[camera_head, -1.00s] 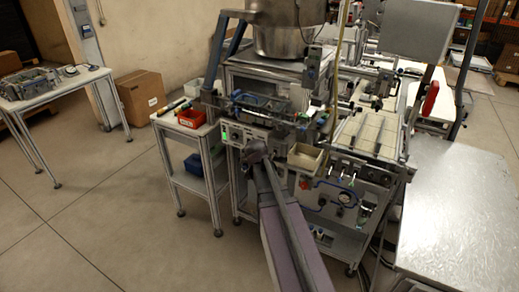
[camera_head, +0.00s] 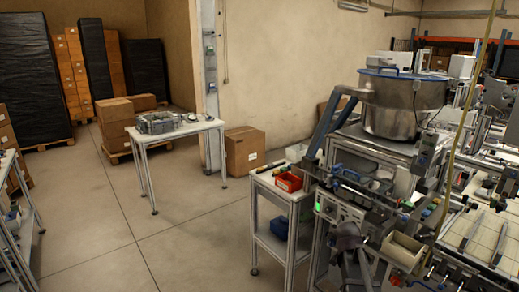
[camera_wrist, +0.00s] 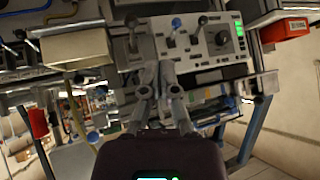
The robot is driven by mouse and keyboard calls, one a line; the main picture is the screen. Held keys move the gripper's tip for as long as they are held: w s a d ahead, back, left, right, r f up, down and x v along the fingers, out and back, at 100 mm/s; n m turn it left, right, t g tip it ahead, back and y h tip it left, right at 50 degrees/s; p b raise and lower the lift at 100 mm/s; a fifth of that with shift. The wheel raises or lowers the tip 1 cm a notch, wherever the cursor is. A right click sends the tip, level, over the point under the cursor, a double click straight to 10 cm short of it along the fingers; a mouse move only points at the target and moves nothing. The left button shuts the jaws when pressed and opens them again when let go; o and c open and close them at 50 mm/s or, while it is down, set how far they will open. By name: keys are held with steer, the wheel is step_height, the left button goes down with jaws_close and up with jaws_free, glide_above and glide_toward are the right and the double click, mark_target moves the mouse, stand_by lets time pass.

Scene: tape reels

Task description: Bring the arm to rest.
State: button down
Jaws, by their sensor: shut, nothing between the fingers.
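My gripper (camera_wrist: 158,72) shows in the wrist view with its two fingers close together and nothing between them. Behind the fingertips is a grey control panel (camera_wrist: 205,40) with levers, a black knob and a green light. I cannot tell the exact gap between fingers and panel. In the head view, the end of my arm shows low in the picture in front of the machine, its fingertips hard to make out. The same panel (camera_head: 335,212) with its green light is just above it there.
A cream bin (camera_head: 402,250) is right of my arm, on the machine. A side stand with a red bin (camera_head: 289,182) and blue bin (camera_head: 279,228) is left. A metal bowl (camera_head: 403,106) tops the machine. The floor (camera_head: 185,235) at left is open.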

steer(key=s+a+f+n+g+y, duration=0.2)
steer(key=s+a+n+g, duration=0.2)
steer(key=s+a, duration=0.5)
steer(key=s+a+f+n+g+y, duration=0.2)
steer(key=s+a+f+n+g, duration=0.1)
steer(key=s+a, duration=0.7)
steer(key=shift+s+f+n+g+y, duration=0.3)
steer(key=shift+n+g, duration=0.2)
steer(key=shift+n, duration=0.4)
